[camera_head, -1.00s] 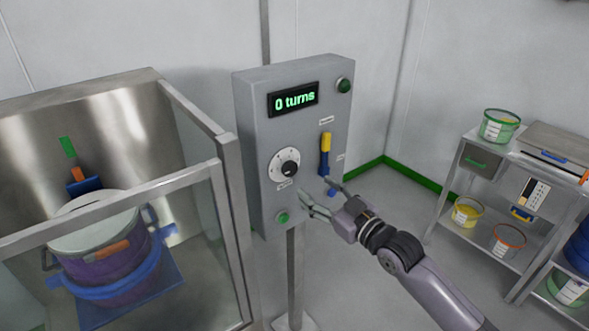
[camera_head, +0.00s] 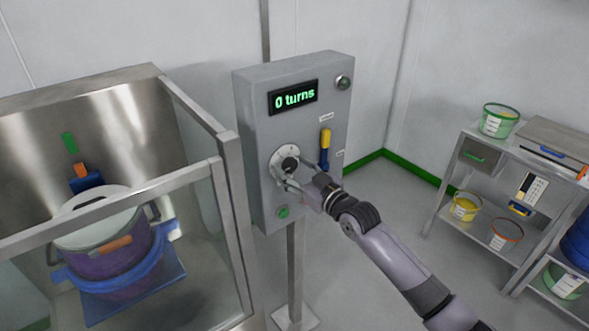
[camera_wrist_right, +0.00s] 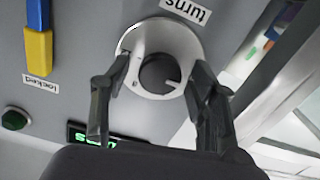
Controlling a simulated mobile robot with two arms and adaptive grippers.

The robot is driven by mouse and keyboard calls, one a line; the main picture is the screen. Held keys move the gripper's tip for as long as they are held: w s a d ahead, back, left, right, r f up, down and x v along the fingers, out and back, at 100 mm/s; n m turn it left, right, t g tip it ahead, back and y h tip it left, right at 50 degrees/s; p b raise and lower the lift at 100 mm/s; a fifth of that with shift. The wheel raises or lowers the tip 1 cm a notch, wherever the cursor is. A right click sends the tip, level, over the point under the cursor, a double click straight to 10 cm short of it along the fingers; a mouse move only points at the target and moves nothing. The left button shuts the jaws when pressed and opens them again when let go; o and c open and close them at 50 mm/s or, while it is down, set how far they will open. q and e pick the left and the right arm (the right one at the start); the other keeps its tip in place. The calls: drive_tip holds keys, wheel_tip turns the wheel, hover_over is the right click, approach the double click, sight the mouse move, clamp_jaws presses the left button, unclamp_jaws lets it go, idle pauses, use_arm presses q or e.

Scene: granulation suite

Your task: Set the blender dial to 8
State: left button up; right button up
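The blender dial (camera_head: 290,163) is a dark knob on a white round plate on the grey control box (camera_head: 250,130). The box's display (camera_head: 293,97) reads "0 turns". My right gripper (camera_head: 281,176) is at the dial, its fingers open. In the right wrist view the fingers (camera_wrist_right: 160,85) stand apart on either side of the dark knob (camera_wrist_right: 160,73), with gaps beside it. I cannot tell whether either finger touches the dial plate. My left gripper is not in view.
A yellow and blue lever (camera_head: 325,150) is right of the dial; a label by it reads "locked" in the wrist view. A green button (camera_head: 283,212) sits below. A guarded blender (camera_head: 105,245) stands left, and a shelf rack (camera_head: 490,210) with tubs right.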

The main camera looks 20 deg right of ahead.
drive_tip(key=c, duration=1)
drive_tip(key=shift+m, duration=0.4)
drive_tip(key=m+p, duration=0.1)
drive_tip(key=m, duration=0.3)
drive_tip(key=shift+m, duration=0.3)
drive_tip(key=m+p, duration=0.1)
drive_tip(key=m, duration=0.4)
drive_tip(key=m+p, duration=0.1)
drive_tip(key=m, duration=0.5)
drive_tip(key=shift+r+m, duration=0.1)
drive_tip(key=shift+m, duration=0.3)
drive_tip(key=m+p, duration=0.2)
drive_tip(key=m, duration=0.4)
drive_tip(key=shift+m, duration=0.4)
